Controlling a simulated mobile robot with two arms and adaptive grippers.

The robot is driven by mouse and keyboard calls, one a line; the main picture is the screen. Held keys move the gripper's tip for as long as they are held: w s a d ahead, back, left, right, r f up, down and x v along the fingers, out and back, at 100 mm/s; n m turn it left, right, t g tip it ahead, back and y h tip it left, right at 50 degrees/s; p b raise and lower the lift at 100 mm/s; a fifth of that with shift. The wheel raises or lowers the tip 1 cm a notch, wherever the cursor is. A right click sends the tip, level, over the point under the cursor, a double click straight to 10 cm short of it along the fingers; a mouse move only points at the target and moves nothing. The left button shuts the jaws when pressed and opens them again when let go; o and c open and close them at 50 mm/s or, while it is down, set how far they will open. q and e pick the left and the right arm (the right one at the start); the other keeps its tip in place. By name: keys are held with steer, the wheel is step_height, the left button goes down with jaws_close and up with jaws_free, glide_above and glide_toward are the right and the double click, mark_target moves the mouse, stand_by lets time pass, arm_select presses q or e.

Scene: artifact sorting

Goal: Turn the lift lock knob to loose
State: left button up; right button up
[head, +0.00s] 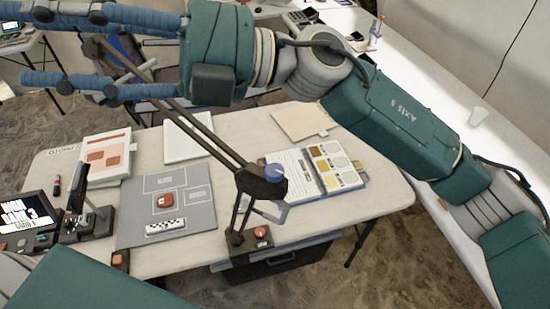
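A jointed dark arm stands on the near right part of the table, with a blue round knob (273,172) on its elbow joint. A red round knob (262,232) sits on a small dark block by its foot. I cannot tell which of these is the lift lock knob, nor read its setting. My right arm crosses the view from the lower right to the top middle.
On the table (340,215) lie a grey mat (188,233) with a red item, papers, a swatch board (332,166) and a small screen (25,215). Blue-sleeved bars (150,92) fill the upper left. A dark case (290,262) is under the table.

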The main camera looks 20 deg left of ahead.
step_height(320, 180, down, 6)
steer(key=s+n+h, duration=0.2)
steer(key=s+h, duration=0.1)
steer(key=h, duration=0.2)
steer(key=m+t+h, duration=0.4)
steer(key=t+h, duration=0.6)
steer(key=h, duration=0.3)
glide_above(276, 168)
step_height(276, 168, down, 9)
step_height(276, 168, down, 9)
steer(key=p, duration=0.3)
steer(key=shift+r+p, duration=0.1)
steer(key=shift+p, duration=0.3)
steer(key=shift+f, duration=0.65)
